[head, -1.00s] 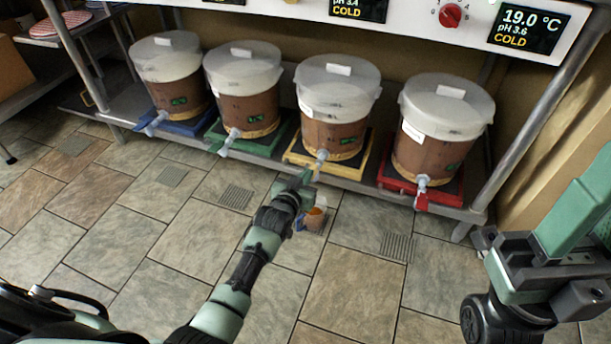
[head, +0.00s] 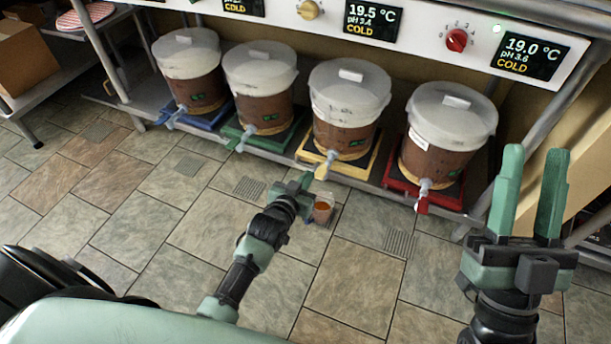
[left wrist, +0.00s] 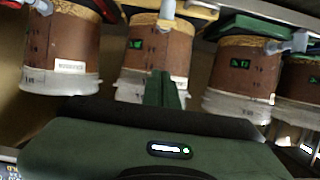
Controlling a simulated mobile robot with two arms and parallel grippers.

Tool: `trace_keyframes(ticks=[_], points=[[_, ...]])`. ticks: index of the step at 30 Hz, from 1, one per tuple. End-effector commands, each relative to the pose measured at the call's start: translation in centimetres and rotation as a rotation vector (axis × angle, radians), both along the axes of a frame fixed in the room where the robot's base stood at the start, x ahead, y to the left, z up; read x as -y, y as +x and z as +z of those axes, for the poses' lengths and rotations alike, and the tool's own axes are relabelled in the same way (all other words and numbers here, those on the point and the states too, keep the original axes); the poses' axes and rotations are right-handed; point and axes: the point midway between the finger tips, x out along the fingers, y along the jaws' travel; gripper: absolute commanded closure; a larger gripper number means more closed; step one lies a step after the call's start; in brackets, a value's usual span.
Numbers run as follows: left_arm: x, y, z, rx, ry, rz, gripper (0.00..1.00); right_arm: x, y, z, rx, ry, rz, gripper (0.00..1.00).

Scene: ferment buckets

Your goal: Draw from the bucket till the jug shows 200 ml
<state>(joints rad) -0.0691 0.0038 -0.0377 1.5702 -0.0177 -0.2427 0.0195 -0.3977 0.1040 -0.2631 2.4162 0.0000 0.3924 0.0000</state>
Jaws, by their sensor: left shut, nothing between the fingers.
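The clear jug (head: 322,209) with orange-brown liquid stands low in front of the yellow-tray bucket (head: 346,108), just below its tap (head: 324,166). The jug's marks are too small to read. My left gripper (head: 304,184) is shut and empty, just left of the tap and above the jug; I cannot tell whether it touches the tap. In the left wrist view, its closed fingers (left wrist: 164,90) point at the upside-down buckets. My right gripper (head: 532,190) is open and empty at the right, fingers upward, away from the buckets.
Other buckets stand on blue (head: 192,118), green (head: 258,140) and red (head: 424,187) trays along the low shelf. A panel with dials and displays (head: 372,25) runs above them. The tiled floor (head: 180,225) in front is mostly clear.

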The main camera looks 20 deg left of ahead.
Motion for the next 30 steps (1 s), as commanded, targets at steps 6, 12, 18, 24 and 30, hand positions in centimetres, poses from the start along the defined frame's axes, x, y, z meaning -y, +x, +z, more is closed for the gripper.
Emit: trace_keyframes(ticks=[6,12,18,24,30], points=[[0.0,-1.0,0.5,0.0,0.0,0.0,1.0,-0.2,1.7,-1.5,-0.114,-0.034,-0.006,0.64],[0.0,-1.1,0.5,0.0,0.0,0.0,1.0,-0.2,1.9,-1.8,-0.132,-0.039,-0.007,0.64],[0.0,-1.1,0.5,-0.001,0.0,0.0,1.0,-0.2,1.9,-1.8,-0.131,-0.039,-0.007,0.64],[0.0,-1.1,0.5,0.0,0.0,0.0,1.0,-0.2,1.9,-1.8,-0.13,-0.039,-0.007,0.64],[1.1,-1.5,4.8,0.112,0.001,-0.028,1.0,-0.3,1.9,-1.7,-0.129,-0.039,-0.007,0.64]])
